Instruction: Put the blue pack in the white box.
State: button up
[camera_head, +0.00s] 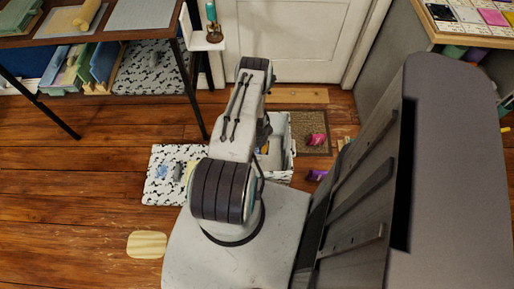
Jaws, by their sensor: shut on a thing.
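The white box (291,146) stands on the wooden floor in the middle, with its left part hidden behind my arm. Its inside shows only partly, with something yellowish-brown in it beside my arm. My arm reaches up and away from my base, and its far part folds down behind the upper link over the box's left side. My gripper is hidden behind my arm, so its fingers and anything in them do not show. A small light blue thing (162,171) lies on the spotted mat to the left; I cannot tell whether it is the blue pack.
The white mat with dark spots (155,194) also bears a grey item. A brown doormat (318,146) with a pink thing (316,139) lies right of the box, and a purple thing (317,175) near it. A dark-legged table (135,40) stands at upper left.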

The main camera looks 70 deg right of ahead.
jog(key=shift+f+b, duration=12.7)
jog(key=shift+f, duration=0.1)
jog(key=shift+b, duration=0.45)
jog(key=shift+f+b, duration=0.55)
jog(key=shift+b, duration=0.05)
jog(key=o, duration=1.3)
jog(key=shift+c, duration=0.2)
jog(key=shift+r, duration=0.25)
